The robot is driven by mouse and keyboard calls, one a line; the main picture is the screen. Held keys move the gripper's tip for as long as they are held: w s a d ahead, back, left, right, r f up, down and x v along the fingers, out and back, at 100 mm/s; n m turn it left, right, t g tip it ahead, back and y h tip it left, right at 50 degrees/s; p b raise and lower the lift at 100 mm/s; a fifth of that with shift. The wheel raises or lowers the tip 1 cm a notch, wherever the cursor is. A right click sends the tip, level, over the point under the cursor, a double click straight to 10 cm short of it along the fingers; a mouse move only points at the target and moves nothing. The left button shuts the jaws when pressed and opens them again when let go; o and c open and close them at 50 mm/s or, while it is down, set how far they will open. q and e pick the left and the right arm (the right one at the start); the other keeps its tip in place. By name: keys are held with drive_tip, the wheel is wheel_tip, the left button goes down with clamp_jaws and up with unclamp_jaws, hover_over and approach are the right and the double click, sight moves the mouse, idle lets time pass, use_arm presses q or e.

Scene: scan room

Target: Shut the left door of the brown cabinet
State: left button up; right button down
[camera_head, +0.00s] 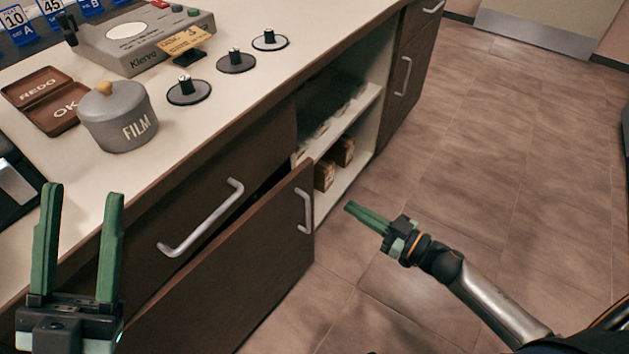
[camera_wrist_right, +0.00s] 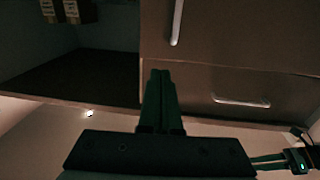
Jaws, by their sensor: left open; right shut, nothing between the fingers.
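The brown cabinet's left door (camera_head: 250,262) stands ajar, its handle edge out from the cabinet front, with a dark gap behind its top edge. Its vertical handle (camera_head: 304,212) is near that free edge. In the right wrist view the door (camera_wrist_right: 240,25) and its handle (camera_wrist_right: 176,22) show beyond my fingers. My right gripper (camera_head: 349,208) is shut and empty, to the right of the door handle and apart from it in the head view; its fingers also show in the right wrist view (camera_wrist_right: 160,72). My left gripper (camera_head: 84,190) is open and empty over the counter's near edge.
A drawer with a handle (camera_head: 200,218) is above the door. Open shelves (camera_head: 345,125) hold small boxes, and another closed door (camera_head: 405,80) is farther along. The counter (camera_head: 215,115) carries a film canister (camera_head: 116,118), several black discs and a grey device.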

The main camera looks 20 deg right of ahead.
drive_tip(key=b, duration=0.3)
approach(302, 177)
drive_tip(key=x, duration=0.5)
drive_tip(key=shift+w+f, duration=0.2)
drive_tip(key=shift+w, duration=0.05)
use_arm(q)
drive_tip(key=shift+d+f+n, duration=0.15)
drive_tip(key=shift+f, duration=0.8)
drive_tip(key=shift+d+f+n, duration=0.1)
drive_tip(key=shift+f+n, duration=0.05)
drive_tip(key=shift+f, duration=0.8)
use_arm(e)
drive_tip(key=shift+w+a, duration=0.45)
drive_tip(key=shift+w, duration=0.1)
drive_tip(key=shift+r, duration=0.1)
